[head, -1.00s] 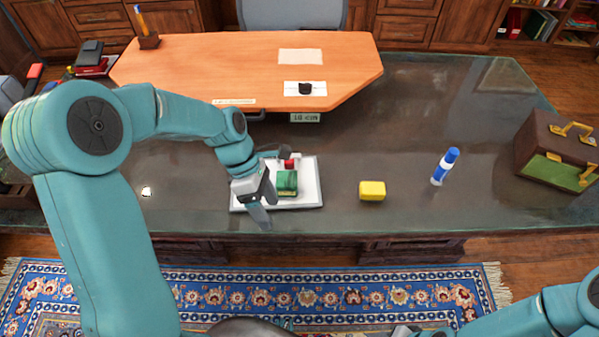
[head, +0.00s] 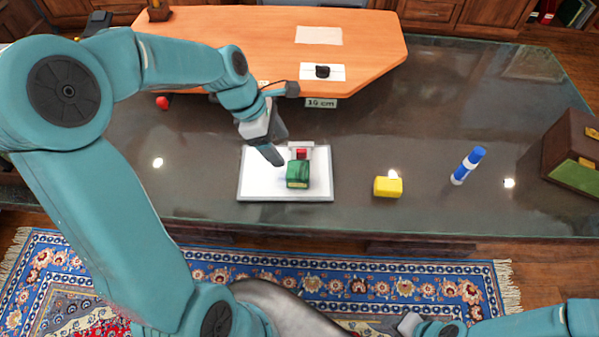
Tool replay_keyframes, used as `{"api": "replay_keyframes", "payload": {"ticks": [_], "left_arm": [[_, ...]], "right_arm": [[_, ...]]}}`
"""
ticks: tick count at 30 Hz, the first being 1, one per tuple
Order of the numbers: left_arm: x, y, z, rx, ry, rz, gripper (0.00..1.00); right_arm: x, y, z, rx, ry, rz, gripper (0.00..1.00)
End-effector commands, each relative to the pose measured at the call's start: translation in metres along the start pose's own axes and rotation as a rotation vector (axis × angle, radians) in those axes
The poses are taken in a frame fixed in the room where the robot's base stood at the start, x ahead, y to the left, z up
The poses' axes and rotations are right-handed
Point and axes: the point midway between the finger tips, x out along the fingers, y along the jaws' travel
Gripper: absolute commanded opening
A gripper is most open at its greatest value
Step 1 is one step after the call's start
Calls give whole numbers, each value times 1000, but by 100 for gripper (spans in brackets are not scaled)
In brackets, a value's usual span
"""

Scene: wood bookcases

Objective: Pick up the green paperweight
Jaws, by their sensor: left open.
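The green paperweight (head: 298,175) is a small block sitting on a white tray (head: 256,188) on the dark desk top. A small red piece (head: 301,153) shows just behind it on the tray. My left gripper (head: 275,157) points down over the tray's back left part, left of and a little behind the paperweight. It is open and empty, apart from the block; one finger shows clearly and the other is mostly hidden. My right arm is at the bottom right edge; only a grey part near its wrist (head: 408,322) shows, and its fingertips are out of frame.
A brown case (head: 572,150) is at the far right. A red ball (head: 162,103) is at left.

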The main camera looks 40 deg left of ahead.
Motion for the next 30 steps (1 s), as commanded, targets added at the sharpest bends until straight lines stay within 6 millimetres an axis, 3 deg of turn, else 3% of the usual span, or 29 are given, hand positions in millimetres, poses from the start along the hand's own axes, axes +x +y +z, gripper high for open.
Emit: {"api": "replay_keyframes", "payload": {"ticks": [1, 6, 13, 21, 30], "left_arm": [[15, -1, 0, 1, 1, -6, 72], [47, 0, 1, 3, 0, -4, 72], [65, 2, 3, 5, 0, -4, 72], [106, 0, 6, 4, 0, -5, 72], [111, 0, 6, 4, 0, -1, 72]], "right_arm": [[2, 1, 0, 0, 0, 0, 43], [5, 2, 0, 0, 0, 0, 43], [5, 2, 0, 0, 0, 0, 43], [7, 3, 0, 0, 0, 0, 43], [7, 3, 0, 0, 0, 0, 43]]}}
